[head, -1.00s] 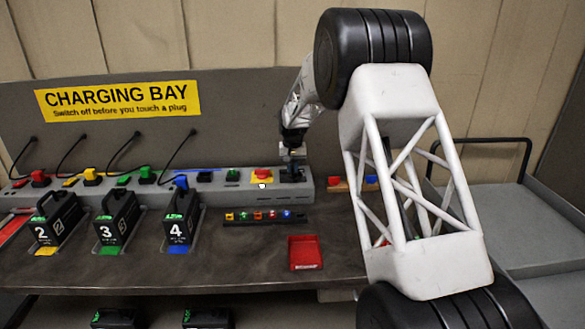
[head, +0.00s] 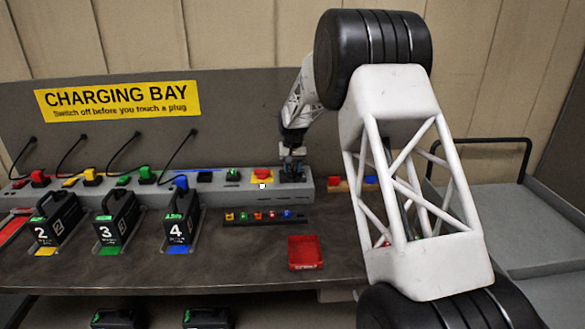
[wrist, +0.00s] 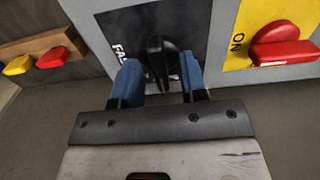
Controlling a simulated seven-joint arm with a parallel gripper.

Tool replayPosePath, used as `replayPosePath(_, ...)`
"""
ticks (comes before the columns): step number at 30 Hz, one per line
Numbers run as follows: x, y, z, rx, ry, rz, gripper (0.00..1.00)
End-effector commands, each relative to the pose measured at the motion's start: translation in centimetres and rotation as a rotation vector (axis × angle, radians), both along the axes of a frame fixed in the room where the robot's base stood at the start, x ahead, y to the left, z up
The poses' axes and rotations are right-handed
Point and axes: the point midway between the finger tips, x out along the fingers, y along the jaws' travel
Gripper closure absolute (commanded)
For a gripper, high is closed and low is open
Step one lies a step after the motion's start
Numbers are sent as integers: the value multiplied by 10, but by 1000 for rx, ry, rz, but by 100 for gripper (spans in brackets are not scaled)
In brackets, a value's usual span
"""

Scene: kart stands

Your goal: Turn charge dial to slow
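The charge dial (wrist: 158,58) is a black knob on a dark plate, seen in the wrist view on the grey charging rail. Part of a white label starting "FAS" shows to its left; any other label is hidden. My gripper (wrist: 161,75) has blue fingertips, one on each side of the knob. Gaps show between the knob and both fingertips, so the gripper is open around it. In the head view my gripper (head: 292,168) is down at the right end of the rail and hides the dial.
A red switch (head: 262,174) on a yellow plate sits beside the dial. Coloured plugs line the rail (head: 230,187) further left. A red tray (head: 305,253) and a row of small coloured items stand in front.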

Motion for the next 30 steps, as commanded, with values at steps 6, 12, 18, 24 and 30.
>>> replayPosePath(6, 0, 0, 5, 0, 0, 0, 61)
replayPosePath(12, 0, 0, 23, 0, -1, 0, 61)
replayPosePath(18, 0, 0, 49, 0, -1, 0, 61)
replayPosePath(24, 0, 0, 70, 0, -1, 0, 61)
replayPosePath(30, 0, 0, 78, 0, -1, 0, 61)
